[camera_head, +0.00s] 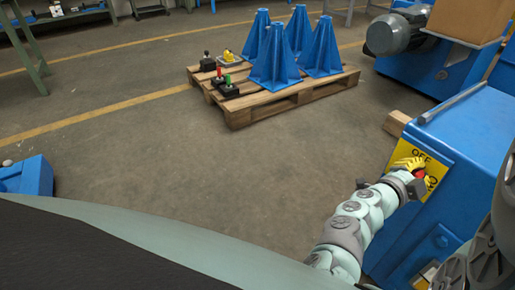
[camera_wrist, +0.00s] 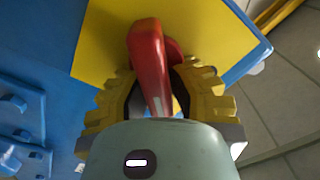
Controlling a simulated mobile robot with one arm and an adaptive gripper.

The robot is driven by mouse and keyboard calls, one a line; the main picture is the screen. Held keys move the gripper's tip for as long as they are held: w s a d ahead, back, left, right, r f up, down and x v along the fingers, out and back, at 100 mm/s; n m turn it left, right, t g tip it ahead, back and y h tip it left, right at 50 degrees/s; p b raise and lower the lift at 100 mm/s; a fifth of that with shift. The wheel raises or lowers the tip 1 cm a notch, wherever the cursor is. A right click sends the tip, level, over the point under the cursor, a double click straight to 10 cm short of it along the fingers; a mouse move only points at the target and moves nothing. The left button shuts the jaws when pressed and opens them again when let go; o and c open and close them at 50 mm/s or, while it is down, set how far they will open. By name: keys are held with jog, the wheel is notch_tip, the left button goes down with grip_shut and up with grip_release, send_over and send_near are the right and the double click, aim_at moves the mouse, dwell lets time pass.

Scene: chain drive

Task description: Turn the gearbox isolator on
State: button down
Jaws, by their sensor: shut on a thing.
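The gearbox isolator is a red handle (camera_wrist: 149,62) on a yellow plate (camera_head: 416,161) fixed to the blue gearbox housing (camera_head: 470,135). My gripper (camera_head: 415,168), with yellow ribbed fingers, is at the plate. In the wrist view the fingers (camera_wrist: 163,97) stand on both sides of the red handle and are shut on it. The handle runs from its pivot on the plate down between the fingers. In the head view the fingers hide most of the handle, leaving a small red part visible.
A wooden pallet (camera_head: 240,117) holds several blue cone-shaped stands (camera_head: 274,65) and small control boxes with levers (camera_head: 227,85). A blue machine with a grey motor (camera_head: 397,33) stands at the back right. The floor between is clear.

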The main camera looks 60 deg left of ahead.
jog(key=m+b, duration=0.2)
jog(key=f+m+b, duration=0.1)
jog(key=m, duration=0.2)
jog(key=shift+d+m+b, duration=0.2)
jog(key=shift+m+b, duration=0.1)
jog(key=shift+b, duration=0.1)
jog(key=shift+m+b, duration=0.95)
jog(key=shift+m, duration=0.45)
jog(key=c, duration=0.9)
grip_release()
jog(key=shift+f, duration=0.15)
jog(key=shift+s+a, duration=0.1)
jog(key=shift+s, duration=0.45)
jog(key=s, duration=1.1)
